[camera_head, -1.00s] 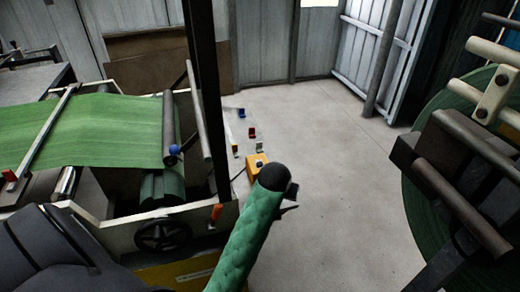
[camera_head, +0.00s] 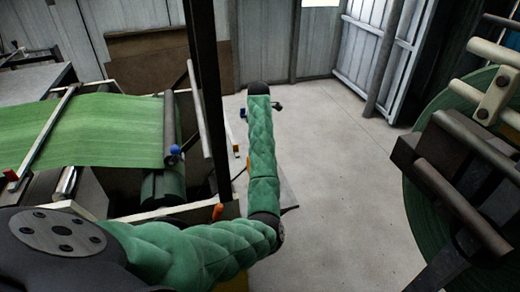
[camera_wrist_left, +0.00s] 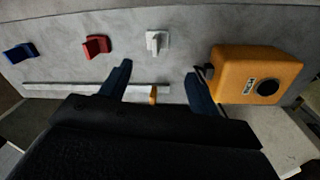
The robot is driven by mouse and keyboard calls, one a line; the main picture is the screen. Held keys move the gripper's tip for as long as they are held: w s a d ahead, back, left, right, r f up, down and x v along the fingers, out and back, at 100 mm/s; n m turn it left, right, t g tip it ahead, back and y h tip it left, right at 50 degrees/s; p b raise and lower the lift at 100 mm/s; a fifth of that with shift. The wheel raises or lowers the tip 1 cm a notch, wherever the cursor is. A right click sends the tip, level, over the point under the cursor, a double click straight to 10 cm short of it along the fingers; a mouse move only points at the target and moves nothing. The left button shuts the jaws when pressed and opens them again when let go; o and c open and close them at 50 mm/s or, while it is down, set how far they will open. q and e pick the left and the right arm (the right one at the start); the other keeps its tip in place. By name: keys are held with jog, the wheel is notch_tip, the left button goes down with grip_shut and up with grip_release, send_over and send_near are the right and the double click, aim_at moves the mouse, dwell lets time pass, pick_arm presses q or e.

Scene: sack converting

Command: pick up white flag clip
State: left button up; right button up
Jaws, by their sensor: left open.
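The white flag clip (camera_wrist_left: 157,42) sits on a pale grey surface at the upper middle of the left wrist view. My left gripper (camera_wrist_left: 158,70) is open and empty, its two dark blue fingers spread below the clip in the picture, one to each side. The clip shows in the gap beyond the fingertips and looks apart from them. In the head view my green-sleeved left arm covers the white clip, and the gripper is mostly hidden behind the arm. My right gripper is not in view.
A red clip (camera_wrist_left: 97,45) and a blue clip (camera_wrist_left: 20,52) stand left of the white one. A yellow box (camera_wrist_left: 255,75) with a dark round button is close to the right finger. A machine with a green web (camera_head: 90,130) stands left; open floor (camera_head: 340,170) lies right.

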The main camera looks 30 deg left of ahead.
pick_arm(q)
jog(key=n, duration=0.1)
jog(key=w+n, duration=0.1)
jog(key=shift+w+f+n+g+h, duration=0.25)
jog(key=shift+w+n+g+h, duration=0.05)
jog(key=shift+n+g+h, duration=0.1)
jog(key=shift+f, duration=0.2)
jog(key=shift+a+f, duration=0.1)
jog(key=shift+f, duration=0.25)
jog(key=shift+f+p, duration=0.35)
jog(key=shift+f, duration=0.4)
jog(key=f+p, duration=0.1)
jog(key=f, duration=0.3)
jog(key=shift+w+f+p, duration=0.2)
jog(key=shift+p, duration=0.15)
jog(key=shift+f, duration=0.35)
jog(key=c, duration=1.1)
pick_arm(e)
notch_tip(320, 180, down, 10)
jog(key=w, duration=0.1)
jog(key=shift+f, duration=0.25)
pick_arm(q)
jog(key=shift+o, duration=0.2)
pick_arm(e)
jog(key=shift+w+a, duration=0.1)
